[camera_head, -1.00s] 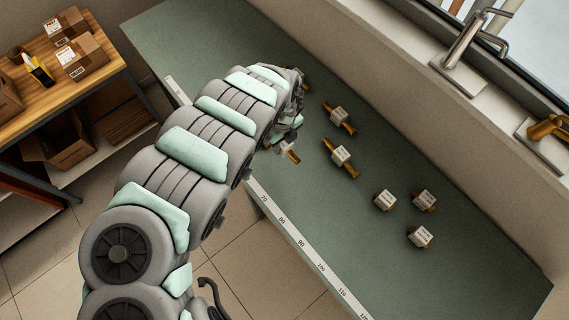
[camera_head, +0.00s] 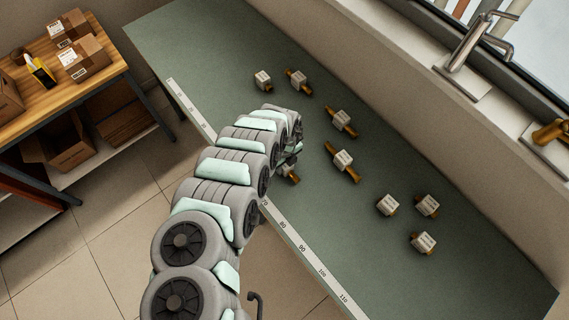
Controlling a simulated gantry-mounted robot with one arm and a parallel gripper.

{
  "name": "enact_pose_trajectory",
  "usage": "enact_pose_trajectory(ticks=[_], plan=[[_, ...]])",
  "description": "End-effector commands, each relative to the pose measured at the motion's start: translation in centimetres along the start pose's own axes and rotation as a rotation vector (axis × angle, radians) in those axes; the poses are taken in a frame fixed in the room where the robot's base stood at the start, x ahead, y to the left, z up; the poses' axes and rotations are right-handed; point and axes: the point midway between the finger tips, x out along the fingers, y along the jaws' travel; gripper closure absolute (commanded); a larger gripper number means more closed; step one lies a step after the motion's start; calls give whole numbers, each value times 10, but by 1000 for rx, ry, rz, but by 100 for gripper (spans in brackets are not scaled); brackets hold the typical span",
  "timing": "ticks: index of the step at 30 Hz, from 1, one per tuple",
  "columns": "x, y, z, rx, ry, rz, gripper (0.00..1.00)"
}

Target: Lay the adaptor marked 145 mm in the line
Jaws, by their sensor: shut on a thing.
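My gripper (camera_head: 292,160) is over the green bench near its ruler edge, its jaws partly hidden by my arm. It is shut on a brass adaptor (camera_head: 293,179), of which only the lower end shows. Other brass adaptors with white label blocks lie on the bench: one at the far end (camera_head: 263,79), one beside it (camera_head: 298,79), two longer ones in the middle (camera_head: 342,119) (camera_head: 343,161), and a near group (camera_head: 388,204) (camera_head: 427,205) (camera_head: 422,243). The marks on the labels are too small to read, so I cannot tell which is 145 mm.
The green bench (camera_head: 200,60) has a numbered ruler strip (camera_head: 292,237) along its left edge. A wall and window ledge with a steel tap (camera_head: 468,42) and a brass tap (camera_head: 551,132) bound the right. A wooden table with boxes (camera_head: 84,58) stands left. The near bench end is clear.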

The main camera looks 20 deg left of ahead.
Motion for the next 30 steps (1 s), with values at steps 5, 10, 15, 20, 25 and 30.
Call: enact_pose_trajectory(ticks=[5,10,15,20,25,30], plan=[[0,0,1,0,-2,0,100],[3,0,1,0,-2,0,100],[3,0,1,0,-2,0,53],[3,0,1,0,-1,0,40],[3,0,1,0,-1,0,40],[-4,0,1,0,-2,0,40]])
